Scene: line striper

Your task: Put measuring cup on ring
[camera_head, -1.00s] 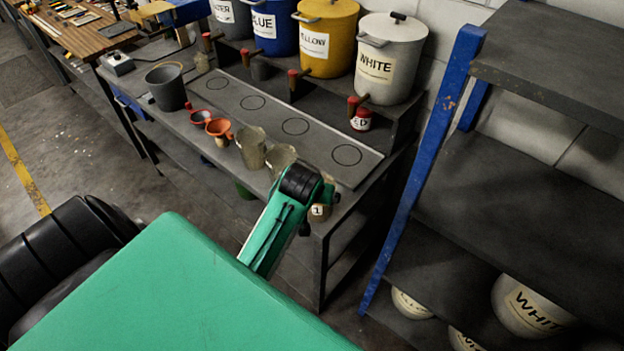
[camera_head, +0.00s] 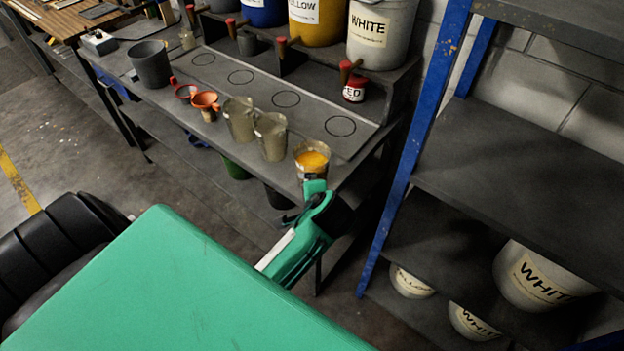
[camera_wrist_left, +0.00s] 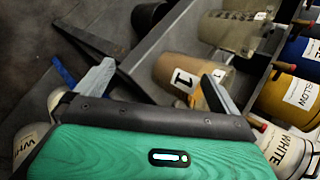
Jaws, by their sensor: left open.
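A measuring cup with yellow-orange contents (camera_head: 312,160) stands upright at the front right of the bench; a cup labelled 1 (camera_wrist_left: 190,72) in the left wrist view seems to be the same one. Two empty, cloudy cups (camera_head: 239,119) (camera_head: 271,135) stand left of it. Several black rings are drawn on a grey strip behind, the nearest at the right end (camera_head: 341,126); all look bare. My left gripper (camera_head: 316,190) is close in front of the filled cup. Its fingers (camera_wrist_left: 160,85) are spread, with the cup beyond them nearer the right finger; I cannot tell if they touch. My right gripper is not in view.
Paint buckets, including a white one (camera_head: 382,30), stand on the raised step behind, with wooden-handled taps. A dark bucket (camera_head: 150,64), an orange funnel (camera_head: 205,101) and a small red-labelled jar (camera_head: 355,88) are on the bench. A blue-posted shelf (camera_head: 418,130) rises at the right.

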